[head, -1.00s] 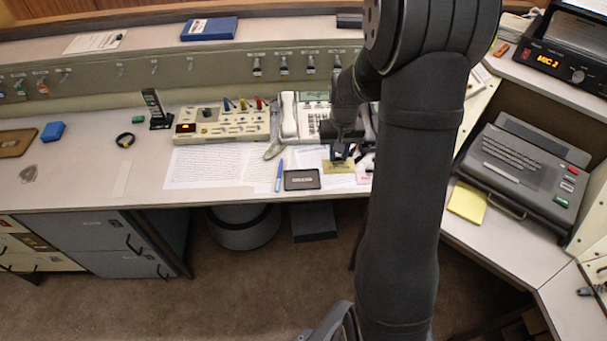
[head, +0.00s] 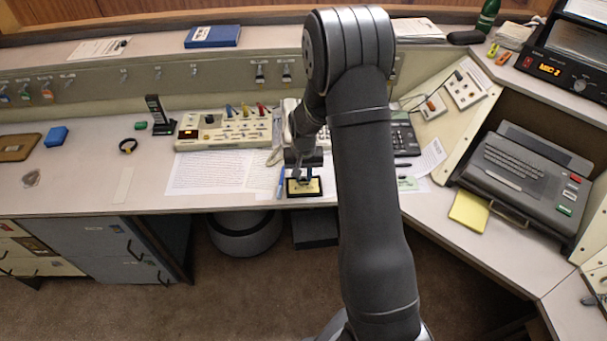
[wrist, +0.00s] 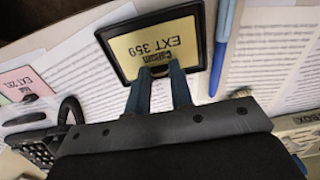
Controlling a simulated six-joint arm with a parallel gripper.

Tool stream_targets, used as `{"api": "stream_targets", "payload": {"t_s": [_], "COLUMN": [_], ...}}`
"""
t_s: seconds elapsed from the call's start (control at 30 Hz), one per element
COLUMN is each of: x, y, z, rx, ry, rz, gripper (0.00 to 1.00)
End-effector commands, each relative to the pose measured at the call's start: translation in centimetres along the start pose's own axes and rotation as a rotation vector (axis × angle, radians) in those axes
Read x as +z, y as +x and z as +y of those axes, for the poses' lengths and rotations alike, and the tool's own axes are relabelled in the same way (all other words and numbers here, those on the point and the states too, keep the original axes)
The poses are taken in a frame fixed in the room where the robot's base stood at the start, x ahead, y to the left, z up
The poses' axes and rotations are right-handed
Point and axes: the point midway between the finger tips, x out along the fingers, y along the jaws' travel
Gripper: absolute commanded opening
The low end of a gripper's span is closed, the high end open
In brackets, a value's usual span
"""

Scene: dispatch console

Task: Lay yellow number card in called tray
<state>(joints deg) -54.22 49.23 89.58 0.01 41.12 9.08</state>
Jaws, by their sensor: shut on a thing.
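The yellow number card (head: 304,187), reading EXT 359 in the wrist view (wrist: 153,42), is held at its edge by my gripper (head: 303,173). The fingertips in the wrist view (wrist: 161,72) are shut on that edge. The card is over the dark tray (head: 290,194), and in the wrist view the tray's black rim (wrist: 113,52) frames it. I cannot tell whether the card touches the tray floor. The card covers any label inside the tray.
A blue pen (wrist: 222,35) lies right beside the tray on printed sheets (head: 210,170). A pink card (wrist: 28,82) lies apart from the tray in the wrist view. A switch panel (head: 222,130) and a telephone stand behind. The desk's front edge is close to the tray.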

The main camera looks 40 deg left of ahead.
Motion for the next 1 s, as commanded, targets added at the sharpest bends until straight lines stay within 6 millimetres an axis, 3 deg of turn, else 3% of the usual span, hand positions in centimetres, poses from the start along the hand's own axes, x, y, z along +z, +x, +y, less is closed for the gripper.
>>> {"api": "stream_targets", "payload": {"t_s": [0.33,0.37,0.47,0.77,1.0], "x": [0.0,0.0,0.0,-0.1,-0.1], "y": [0.3,0.3,0.3,0.1,-2.7], "z": [0.0,0.0,0.0,0.0,0.0], "rx": [0.000,0.000,0.000,0.000,-0.001], "ry": [0.000,0.000,0.000,0.000,0.000], "rz": [0.000,0.001,0.001,0.002,0.004], "gripper": [0.00,0.24,0.42,0.42,0.42]}}
